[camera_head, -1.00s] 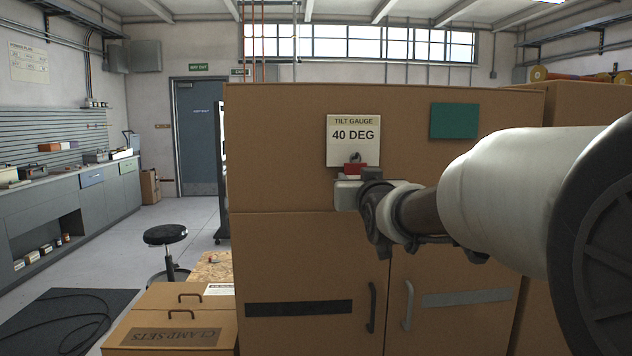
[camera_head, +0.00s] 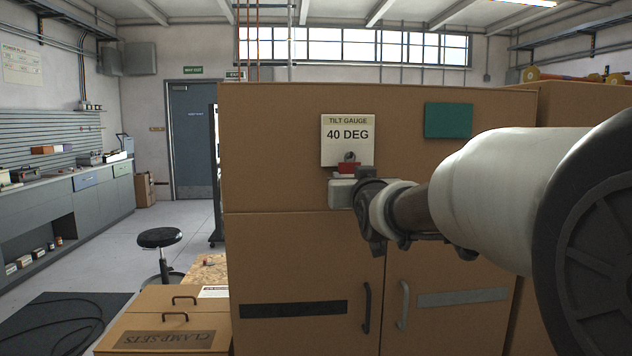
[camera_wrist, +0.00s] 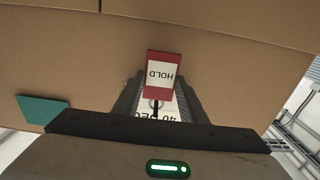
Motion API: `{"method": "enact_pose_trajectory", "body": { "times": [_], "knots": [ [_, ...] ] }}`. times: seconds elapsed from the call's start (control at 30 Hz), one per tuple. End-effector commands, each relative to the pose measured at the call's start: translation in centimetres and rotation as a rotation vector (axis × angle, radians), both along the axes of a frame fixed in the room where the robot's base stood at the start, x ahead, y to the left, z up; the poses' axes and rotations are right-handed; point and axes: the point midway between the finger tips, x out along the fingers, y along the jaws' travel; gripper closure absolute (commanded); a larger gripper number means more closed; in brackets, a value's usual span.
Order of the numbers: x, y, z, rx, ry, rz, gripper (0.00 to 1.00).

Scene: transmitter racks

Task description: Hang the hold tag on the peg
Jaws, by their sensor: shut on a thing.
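The hold tag (camera_wrist: 161,74) is red with a white HOLD label. My gripper (camera_wrist: 160,92) is shut on it, with a finger on each side. In the head view the red tag (camera_head: 349,168) shows just above my gripper (camera_head: 347,174), in front of the cabinet and at the lower edge of the TILT GAUGE 40 DEG sign (camera_head: 347,134). A dark loop stands at the tag's upper end. I cannot make out the peg. Whether the loop is around or in front of a peg cannot be told. The tag looks upright.
The tan cabinet (camera_head: 285,150) fills the middle, with a green panel (camera_head: 448,120) right of the sign and handles below. A CLAMP SETS box (camera_head: 165,325) stands low at the left. Beyond it are a stool (camera_head: 160,238) and open floor.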

Motion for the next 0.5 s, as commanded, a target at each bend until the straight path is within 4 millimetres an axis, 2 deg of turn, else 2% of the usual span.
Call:
{"method": "enact_pose_trajectory", "body": {
  "times": [0.03,0.07,0.17,0.5],
  "knots": [
    [0.00,0.00,0.04,0.000,0.000,0.000,0.83],
    [0.00,0.00,0.03,0.000,0.000,0.000,0.59],
    [0.00,0.00,0.03,0.000,0.000,0.000,0.42],
    [-0.22,0.00,0.02,0.000,0.000,0.000,0.40]
  ]
}}
